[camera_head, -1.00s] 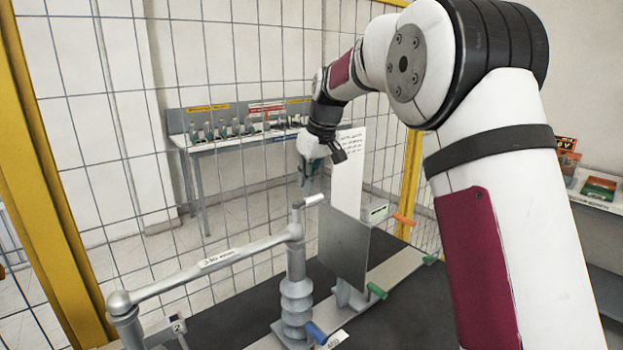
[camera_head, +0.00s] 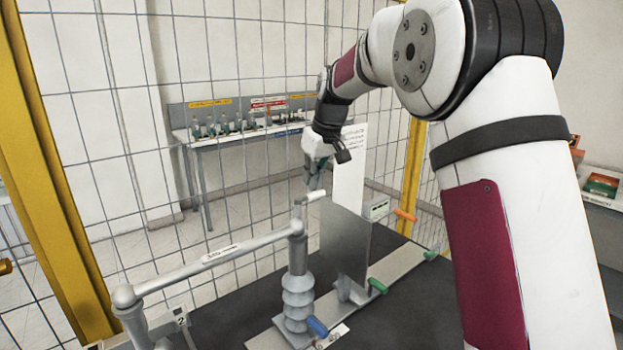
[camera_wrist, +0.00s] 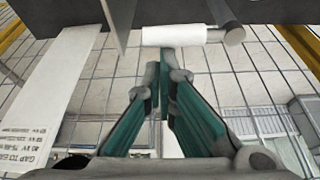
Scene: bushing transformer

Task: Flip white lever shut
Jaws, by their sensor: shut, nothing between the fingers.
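The white lever (camera_head: 315,196) is a short white cylindrical handle at the top of the grey ribbed bushing post (camera_head: 297,285), by the end of the long grey bar. In the wrist view the white lever (camera_wrist: 173,36) lies crosswise just beyond my fingertips, with a grey round end on its right. My gripper (camera_head: 312,187) is above and close to the lever in the head view. In the wrist view my gripper (camera_wrist: 164,56) has its green-padded fingers brought together at the tips, with nothing between them. I cannot tell whether the tips touch the lever.
A grey upright plate (camera_head: 346,248) stands right of the post, with a white printed sheet (camera_head: 350,170) behind it. Blue (camera_head: 317,326), green (camera_head: 377,286) and orange (camera_head: 405,215) handles sit near the base rails. A wire fence and a far bench (camera_head: 240,137) are behind.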

